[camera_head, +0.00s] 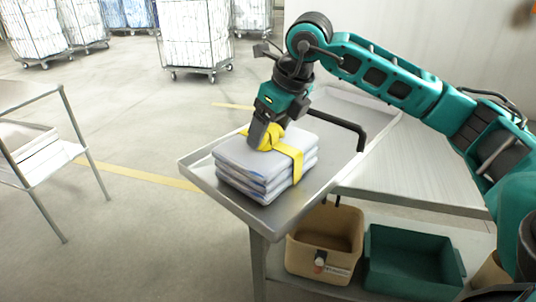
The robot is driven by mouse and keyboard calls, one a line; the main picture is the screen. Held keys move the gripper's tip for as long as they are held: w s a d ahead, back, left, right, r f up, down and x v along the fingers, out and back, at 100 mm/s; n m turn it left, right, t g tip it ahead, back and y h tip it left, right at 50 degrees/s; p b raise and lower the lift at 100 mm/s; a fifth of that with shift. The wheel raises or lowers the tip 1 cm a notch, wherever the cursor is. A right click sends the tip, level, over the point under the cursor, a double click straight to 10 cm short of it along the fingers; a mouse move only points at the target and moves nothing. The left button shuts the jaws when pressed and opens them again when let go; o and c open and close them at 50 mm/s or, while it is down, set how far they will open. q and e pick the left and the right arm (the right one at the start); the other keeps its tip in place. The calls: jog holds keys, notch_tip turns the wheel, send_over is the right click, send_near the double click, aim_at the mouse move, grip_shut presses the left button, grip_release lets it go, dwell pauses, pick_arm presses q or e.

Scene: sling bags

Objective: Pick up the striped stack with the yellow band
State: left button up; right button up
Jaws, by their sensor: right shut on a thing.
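The striped stack (241,160) is a pile of folded, light-coloured cloth with blue-grey stripes at its edges. It lies flat on a metal tray (196,174) at the end of a table. A yellow band (297,163) wraps over its top and down its front. My right gripper (266,143) reaches down from above and is shut on the yellow band at the top of the stack, where the band bunches up around the fingers. The fingertips are partly hidden by the band. The stack appears to rest on the tray. My left gripper is not in view.
A black handle (345,127) curves over the tray behind the stack. A tan bin (325,232) and a green bin (412,262) stand on the shelf below. A metal rack (70,125) is at left. Wheeled cage carts (193,35) stand at the back. Open floor lies between.

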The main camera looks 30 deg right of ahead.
jog(key=c, duration=0.6)
jog(key=shift+c, duration=0.5)
jog(key=shift+r, duration=0.15)
